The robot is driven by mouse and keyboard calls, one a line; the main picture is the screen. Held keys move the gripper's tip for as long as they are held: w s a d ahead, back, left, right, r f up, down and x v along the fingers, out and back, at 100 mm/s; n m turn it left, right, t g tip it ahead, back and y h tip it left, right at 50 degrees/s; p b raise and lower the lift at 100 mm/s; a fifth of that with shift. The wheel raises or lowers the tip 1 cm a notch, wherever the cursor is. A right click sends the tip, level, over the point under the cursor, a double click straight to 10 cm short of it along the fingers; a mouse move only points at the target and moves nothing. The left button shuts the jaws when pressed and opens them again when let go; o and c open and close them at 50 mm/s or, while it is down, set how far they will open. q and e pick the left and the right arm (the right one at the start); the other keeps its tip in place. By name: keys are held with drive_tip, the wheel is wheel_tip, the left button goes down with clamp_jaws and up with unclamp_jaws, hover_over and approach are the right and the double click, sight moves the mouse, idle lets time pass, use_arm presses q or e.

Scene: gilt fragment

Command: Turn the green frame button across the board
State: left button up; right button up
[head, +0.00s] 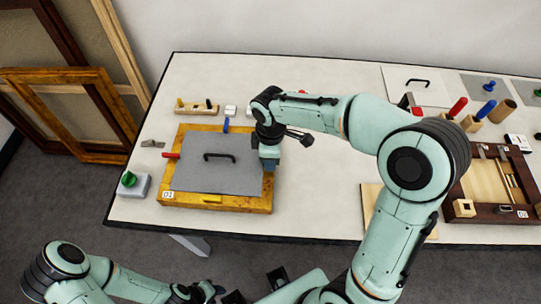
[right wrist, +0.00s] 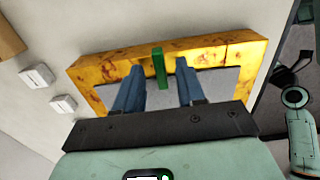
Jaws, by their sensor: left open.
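A gilt frame (head: 190,201) marked 02 lies on the table, holding a grey board (head: 200,172) with a black handle. The green frame button (right wrist: 159,68) sits on one bar of the frame (right wrist: 215,47). It appears crosswise to that bar, its lower end over the edge of the board (right wrist: 215,82). My right gripper (right wrist: 158,85) is open, its blue fingers on either side of the button with visible gaps. In the head view my right gripper (head: 268,160) hides the green button on the right bar. My left gripper (head: 208,290) is open, off the table's front edge.
Red (head: 171,155), blue (head: 226,125) and yellow (head: 212,199) buttons sit on the other bars. A green knob (head: 128,180) on a grey box stands left of the frame. A dark frame (head: 462,210) and tools occupy the table's right.

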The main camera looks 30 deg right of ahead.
use_arm(q)
drive_tip(key=shift+w+r+p, duration=0.4)
drive_tip(key=shift+r+p, duration=0.1)
drive_tip(key=shift+r, duration=0.1)
drive_tip(key=shift+w+r+p, duration=0.35)
drive_tip(key=shift+r+p, duration=0.1)
drive_tip(key=shift+r, duration=0.1)
use_arm(e)
wheel_tip(320, 180, up, 13)
drive_tip(key=shift+r, duration=0.2)
